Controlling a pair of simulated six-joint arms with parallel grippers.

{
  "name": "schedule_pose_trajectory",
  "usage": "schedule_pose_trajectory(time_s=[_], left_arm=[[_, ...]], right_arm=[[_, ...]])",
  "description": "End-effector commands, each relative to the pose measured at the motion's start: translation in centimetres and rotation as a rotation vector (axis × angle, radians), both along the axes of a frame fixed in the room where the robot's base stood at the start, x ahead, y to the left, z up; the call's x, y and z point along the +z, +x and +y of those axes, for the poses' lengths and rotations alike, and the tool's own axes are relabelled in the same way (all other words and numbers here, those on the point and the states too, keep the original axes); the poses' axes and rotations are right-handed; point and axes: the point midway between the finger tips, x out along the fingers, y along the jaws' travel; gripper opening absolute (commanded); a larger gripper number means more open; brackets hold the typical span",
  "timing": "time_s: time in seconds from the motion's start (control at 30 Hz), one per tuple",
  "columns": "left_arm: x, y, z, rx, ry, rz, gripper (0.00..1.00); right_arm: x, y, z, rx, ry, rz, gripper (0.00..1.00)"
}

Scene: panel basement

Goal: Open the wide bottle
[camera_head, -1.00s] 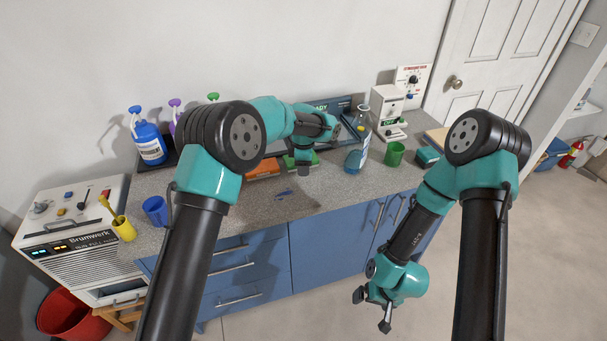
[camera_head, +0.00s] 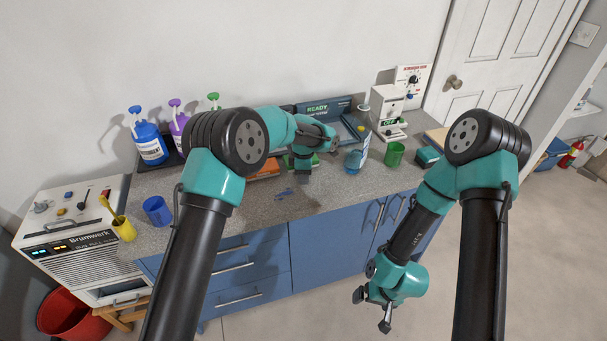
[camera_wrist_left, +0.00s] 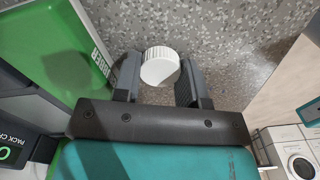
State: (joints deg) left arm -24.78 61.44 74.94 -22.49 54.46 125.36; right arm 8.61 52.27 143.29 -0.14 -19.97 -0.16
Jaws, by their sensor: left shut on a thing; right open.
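My left gripper (camera_head: 303,177) is low over the counter's middle, pointing down. In the left wrist view its two fingers (camera_wrist_left: 158,75) are shut on a white ribbed cap (camera_wrist_left: 160,66). Speckled counter shows around the cap; I cannot tell whether a bottle is under it. No bottle that I can surely call the wide one shows in the head view; the arm hides part of the counter. A clear vessel with blue liquid (camera_head: 356,158) stands right of the gripper. My right gripper (camera_head: 372,308) is open and empty, low in front of the cabinets.
A green thing with white lettering (camera_wrist_left: 55,45) lies close beside the left gripper. Pump bottles in blue (camera_head: 150,145) and purple (camera_head: 178,130) stand back left, a green cup (camera_head: 394,154) on the right. A blue cup (camera_head: 156,211) and yellow cup (camera_head: 124,229) stand front left.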

Motion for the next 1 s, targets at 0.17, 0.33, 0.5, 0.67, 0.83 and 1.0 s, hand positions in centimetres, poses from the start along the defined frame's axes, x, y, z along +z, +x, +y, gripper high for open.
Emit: schedule_pose_trajectory(time_s=[0.17,0.33,0.5,0.67,0.83,1.0], left_arm=[[-0.1,0.0,0.0,0.000,0.000,0.000,0.49],[-0.1,0.0,0.0,0.000,0.000,0.000,0.49],[0.3,0.0,0.0,0.000,0.000,0.000,0.49],[1.9,0.1,0.0,0.001,-0.001,-0.004,0.49],[4.7,0.0,0.0,0.000,0.000,-0.003,0.49],[8.0,0.0,0.0,0.000,-0.001,-0.003,0.49]], right_arm=[[0.0,0.0,0.0,0.000,0.000,0.000,0.96],[0.0,0.0,0.0,0.000,0.000,0.000,0.96],[0.0,0.0,0.0,0.000,0.000,0.000,0.96],[0.0,0.0,0.0,0.000,0.000,0.000,0.96],[0.0,0.0,0.0,0.000,0.000,0.000,0.96],[0.0,0.0,0.0,0.000,0.000,0.000,0.96]])
